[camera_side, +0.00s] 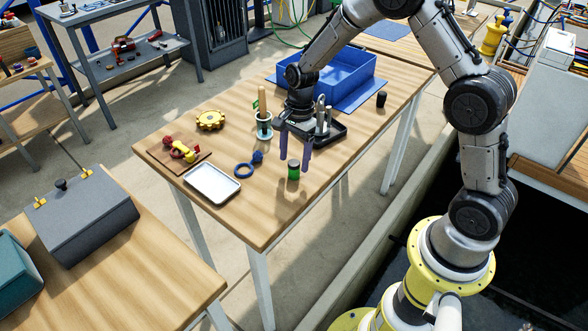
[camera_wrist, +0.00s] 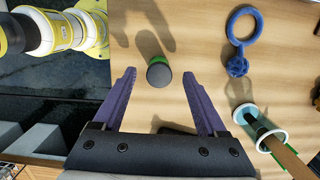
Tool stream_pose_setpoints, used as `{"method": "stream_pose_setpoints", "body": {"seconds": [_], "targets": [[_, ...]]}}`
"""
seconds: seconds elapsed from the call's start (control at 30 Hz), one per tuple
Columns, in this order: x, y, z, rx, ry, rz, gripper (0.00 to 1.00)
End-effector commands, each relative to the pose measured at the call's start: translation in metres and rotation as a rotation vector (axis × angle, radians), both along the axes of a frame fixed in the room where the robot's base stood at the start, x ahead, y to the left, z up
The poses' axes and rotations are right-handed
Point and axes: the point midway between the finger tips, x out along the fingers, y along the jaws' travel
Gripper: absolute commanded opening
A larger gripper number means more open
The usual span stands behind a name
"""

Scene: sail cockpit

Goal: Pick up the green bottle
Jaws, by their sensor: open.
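The green bottle (camera_side: 293,172) is a small green cylinder with a dark top. It stands upright on the wooden table (camera_side: 262,225), near the table's front right edge. In the wrist view the bottle (camera_wrist: 158,72) shows from above, its dark round cap toward me. My gripper (camera_side: 294,160) points down above the table, close to the bottle. In the wrist view my gripper (camera_wrist: 157,88) has its two purple fingers spread wide, with nothing between them. The bottle lies just past the fingertips, roughly centred between them and apart from both.
A blue ring with a knob (camera_side: 245,169) lies left of the bottle. A holder with a wooden-handled tool (camera_side: 263,117), a dark tray (camera_side: 332,132), a blue bin (camera_side: 345,72) and a black cup (camera_side: 381,99) stand behind. A white tray (camera_side: 212,184) lies left. Table around the bottle is clear.

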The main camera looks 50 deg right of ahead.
Motion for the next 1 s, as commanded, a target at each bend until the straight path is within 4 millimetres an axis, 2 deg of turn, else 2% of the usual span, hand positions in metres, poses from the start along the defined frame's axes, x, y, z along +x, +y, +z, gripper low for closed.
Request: {"method": "stream_pose_setpoints", "body": {"seconds": [0.1,0.2,0.5,0.9,1.0], "targets": [[-0.002,0.002,-0.019,0.001,0.004,-0.001,0.75],[-0.001,0.003,-0.028,0.001,0.002,0.000,0.75],[-0.001,0.003,-0.032,0.000,0.000,0.000,0.75],[-0.001,0.003,-0.031,0.000,0.000,0.000,0.03],[-0.001,0.003,-0.031,0.000,0.000,0.000,0.00]]}}
